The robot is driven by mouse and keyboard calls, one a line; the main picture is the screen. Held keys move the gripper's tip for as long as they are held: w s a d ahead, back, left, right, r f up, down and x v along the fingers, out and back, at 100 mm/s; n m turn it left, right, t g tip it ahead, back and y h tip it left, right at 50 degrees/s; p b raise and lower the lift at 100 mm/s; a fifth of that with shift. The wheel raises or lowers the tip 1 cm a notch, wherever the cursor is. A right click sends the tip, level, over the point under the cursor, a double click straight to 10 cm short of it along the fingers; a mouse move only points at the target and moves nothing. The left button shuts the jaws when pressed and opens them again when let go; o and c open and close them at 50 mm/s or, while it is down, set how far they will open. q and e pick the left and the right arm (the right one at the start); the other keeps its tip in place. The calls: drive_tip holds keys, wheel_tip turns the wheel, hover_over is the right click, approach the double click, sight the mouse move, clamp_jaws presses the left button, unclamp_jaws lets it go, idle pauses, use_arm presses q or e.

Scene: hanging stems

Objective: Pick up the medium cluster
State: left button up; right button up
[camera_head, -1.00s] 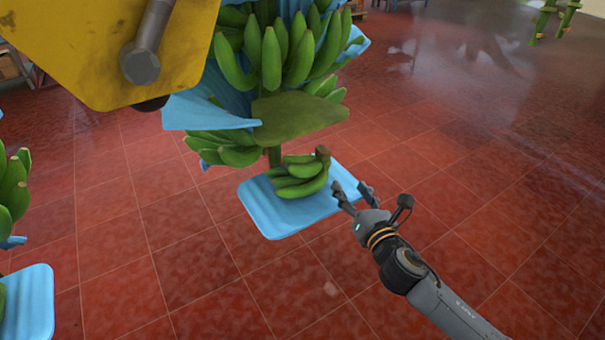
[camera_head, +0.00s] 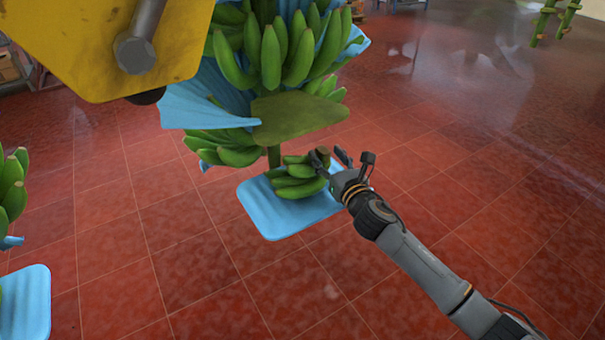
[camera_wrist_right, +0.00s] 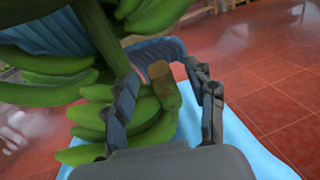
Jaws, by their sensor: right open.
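A small cluster of green bananas (camera_head: 292,180) sits on a light blue pad (camera_head: 268,218) under a hanging stem. In the right wrist view the cluster (camera_wrist_right: 150,125) shows its brown cut crown between my fingers. My right gripper (camera_head: 330,157) is open at the crown, at the right side of the cluster. In the wrist view, the right gripper's fingers (camera_wrist_right: 165,95) stand either side of the crown, with the left finger close to the bananas. I cannot tell whether it touches them. My left gripper is not in view.
The large hanging stem (camera_head: 275,50), with blue sheets (camera_head: 205,100) and a green leaf-like flap (camera_head: 295,118), is just above the cluster. A yellow metal part (camera_head: 70,40) fills the upper left. Another stem (camera_head: 12,190) and pad (camera_head: 28,300) are at the left. The red tiled floor at right is open.

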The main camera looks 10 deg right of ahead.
drive_tip(key=w, duration=0.3)
drive_tip(key=shift+w+a, duration=0.1)
drive_tip(key=shift+a, duration=0.2)
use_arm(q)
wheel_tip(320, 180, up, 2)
use_arm(e)
drive_tip(key=shift+c, duration=0.4)
clamp_jaws()
drive_tip(key=shift+r, duration=0.1)
